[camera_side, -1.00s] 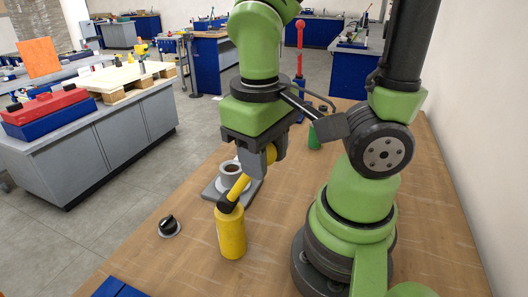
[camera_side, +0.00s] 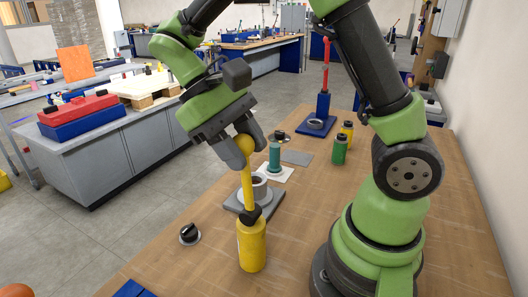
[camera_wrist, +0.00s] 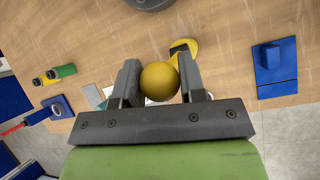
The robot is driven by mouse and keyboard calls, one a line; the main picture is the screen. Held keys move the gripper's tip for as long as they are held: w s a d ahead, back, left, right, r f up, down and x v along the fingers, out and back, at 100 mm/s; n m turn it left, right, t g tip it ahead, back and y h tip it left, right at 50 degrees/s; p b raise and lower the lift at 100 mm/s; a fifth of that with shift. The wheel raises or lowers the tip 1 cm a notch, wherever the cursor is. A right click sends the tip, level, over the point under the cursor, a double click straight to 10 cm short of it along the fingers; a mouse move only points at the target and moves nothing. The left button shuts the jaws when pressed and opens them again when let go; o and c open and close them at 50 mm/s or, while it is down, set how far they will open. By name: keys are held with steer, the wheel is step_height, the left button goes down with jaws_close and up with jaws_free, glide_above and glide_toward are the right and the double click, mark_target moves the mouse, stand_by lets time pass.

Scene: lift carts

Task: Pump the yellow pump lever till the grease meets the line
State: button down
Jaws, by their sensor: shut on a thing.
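The yellow pump (camera_side: 251,247) stands upright on the wooden bench in the side view, with a black pivot on top. Its yellow lever (camera_side: 248,187) points almost straight up and ends in a round knob. My gripper (camera_side: 243,150) is shut on this knob; the wrist view shows the yellow knob (camera_wrist: 159,81) between the two fingers. A pale cup (camera_side: 260,181) on a grey plate (camera_side: 270,208) stands behind the pump, partly covered by the lever. I cannot make out the grease level or the line.
A black dial (camera_side: 189,234) sits left of the pump. A teal cylinder (camera_side: 274,157), a green bottle (camera_side: 339,150) and a yellow bottle (camera_side: 347,131) stand farther back. A red lever on a blue base (camera_side: 319,115) is behind them. A blue block (camera_wrist: 275,68) lies at the right in the wrist view.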

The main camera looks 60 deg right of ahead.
steer(key=shift+g, duration=0.4)
steer(key=shift+w+f, duration=0.3)
steer(key=shift+w, duration=0.65)
steer(key=shift+w+f, duration=0.25)
steer(key=shift+w, duration=0.7)
steer(key=shift+w+f, duration=0.3)
steer(key=shift+w, duration=0.65)
steer(key=c, duration=0.7)
jaws_free()
